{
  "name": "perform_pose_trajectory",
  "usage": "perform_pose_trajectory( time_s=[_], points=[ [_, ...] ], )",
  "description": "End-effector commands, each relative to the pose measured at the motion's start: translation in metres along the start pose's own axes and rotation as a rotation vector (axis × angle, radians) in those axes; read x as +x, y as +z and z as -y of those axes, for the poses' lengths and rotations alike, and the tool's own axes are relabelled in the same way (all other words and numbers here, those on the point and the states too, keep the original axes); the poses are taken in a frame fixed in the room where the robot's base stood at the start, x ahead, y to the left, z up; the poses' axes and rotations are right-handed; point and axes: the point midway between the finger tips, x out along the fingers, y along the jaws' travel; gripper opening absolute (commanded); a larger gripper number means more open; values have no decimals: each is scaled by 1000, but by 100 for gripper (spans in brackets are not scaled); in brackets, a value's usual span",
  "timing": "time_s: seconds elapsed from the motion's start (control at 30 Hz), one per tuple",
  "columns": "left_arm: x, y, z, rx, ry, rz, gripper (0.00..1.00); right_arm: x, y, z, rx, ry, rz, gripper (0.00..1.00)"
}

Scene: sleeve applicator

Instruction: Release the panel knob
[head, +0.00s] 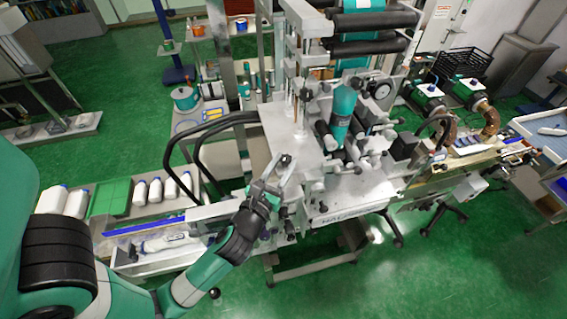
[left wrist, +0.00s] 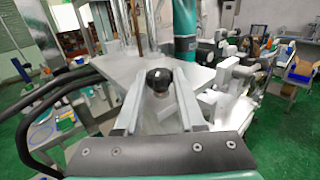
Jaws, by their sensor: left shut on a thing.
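The panel knob is a small black ribbed knob (left wrist: 159,79) on the light grey machine panel (left wrist: 117,76). In the left wrist view it sits at the tips of my left gripper (left wrist: 160,92), with a finger on each side. In the head view my left gripper (head: 280,168) reaches the left front of the machine. It is shut on the knob, whose dark top (head: 286,159) shows at the fingertips. The fingers partly hide the panel below the knob. My right gripper is not in view.
A teal roll (head: 343,105) stands on the machine just right of the knob. Black hoses (head: 208,130) loop at its left. A conveyor with white bottles (head: 155,190) lies to the left. Green floor (head: 400,285) is open in front.

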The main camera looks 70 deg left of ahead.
Motion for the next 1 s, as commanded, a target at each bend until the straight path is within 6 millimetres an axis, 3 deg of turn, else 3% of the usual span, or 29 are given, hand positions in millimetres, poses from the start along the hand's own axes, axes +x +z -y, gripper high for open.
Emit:
perform_pose_trajectory(
  time_s=[0.47, 1.0],
  points=[
    [1, -2, 7, -4, 290, 3, 0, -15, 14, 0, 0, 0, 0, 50],
    [4, -6, 12, -6, 766, 4, 0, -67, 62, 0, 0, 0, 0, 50]
  ],
)
